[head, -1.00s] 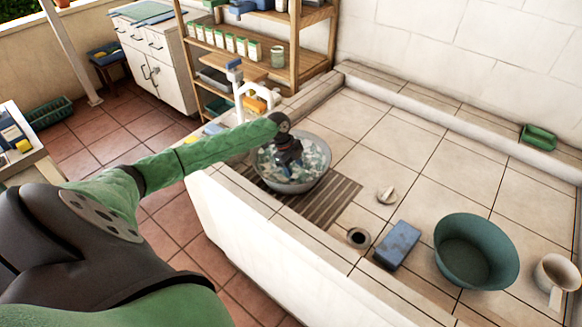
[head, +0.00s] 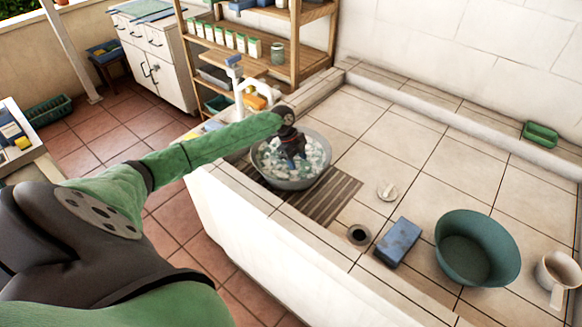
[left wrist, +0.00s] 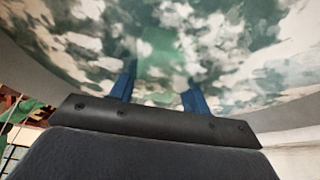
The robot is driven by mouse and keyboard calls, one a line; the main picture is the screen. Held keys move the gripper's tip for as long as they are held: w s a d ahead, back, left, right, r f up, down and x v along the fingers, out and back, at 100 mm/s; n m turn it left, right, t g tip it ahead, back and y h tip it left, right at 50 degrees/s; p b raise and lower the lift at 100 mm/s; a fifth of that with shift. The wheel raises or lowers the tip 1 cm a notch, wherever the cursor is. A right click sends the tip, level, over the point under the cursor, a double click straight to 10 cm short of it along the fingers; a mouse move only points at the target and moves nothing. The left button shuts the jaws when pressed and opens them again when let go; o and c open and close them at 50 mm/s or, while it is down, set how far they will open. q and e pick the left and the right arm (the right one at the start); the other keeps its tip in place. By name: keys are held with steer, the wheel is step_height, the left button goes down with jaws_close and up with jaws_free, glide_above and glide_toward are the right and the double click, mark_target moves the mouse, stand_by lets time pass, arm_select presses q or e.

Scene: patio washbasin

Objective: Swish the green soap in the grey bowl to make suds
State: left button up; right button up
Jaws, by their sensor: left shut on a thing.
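The grey bowl (head: 290,184) stands at the sink end of the tiled counter, on a dark slatted strip. It holds water with white and green patches of suds. My left gripper (head: 293,158) reaches down into the bowl from above. In the left wrist view, its two blue fingers (left wrist: 160,92) point into the patchy water and are shut with a gap between them. A blurred green patch, the green soap (left wrist: 157,58), shows between and beyond the fingers. The suds hide its outline. My right gripper is in neither view.
A white tap (head: 240,88) stands close behind the bowl. A blue block (head: 398,243), a teal basin (head: 477,250), a white mug (head: 557,272) and a green dish (head: 540,134) are on the counter.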

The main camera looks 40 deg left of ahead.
arm_select(q)
steer(key=shift+w+b, duration=0.3)
steer(key=shift+w, duration=0.7)
steer(key=shift+s+r+p, duration=0.1)
steer(key=shift+s+p, duration=0.25)
steer(key=shift+s, duration=0.15)
steer(key=shift+s+p, duration=1.05)
steer(key=shift+s, duration=1.45)
steer(key=shift+w+b, duration=0.45)
steer(key=shift+w, duration=0.6)
steer(key=shift+w+b, duration=0.8)
steer(key=shift+w, duration=1.15)
steer(key=shift+s+p, duration=0.3)
steer(key=shift+s, duration=0.05)
steer(key=shift+s+p, duration=1.2)
steer(key=shift+s, duration=1.45)
steer(key=shift+w+b, duration=0.5)
steer(key=shift+w, duration=0.4)
steer(key=shift+w+b, duration=0.85)
steer(key=shift+w, duration=1.25)
steer(key=shift+s, duration=0.1)
steer(key=shift+s+p, duration=0.85)
steer(key=shift+s, duration=0.6)
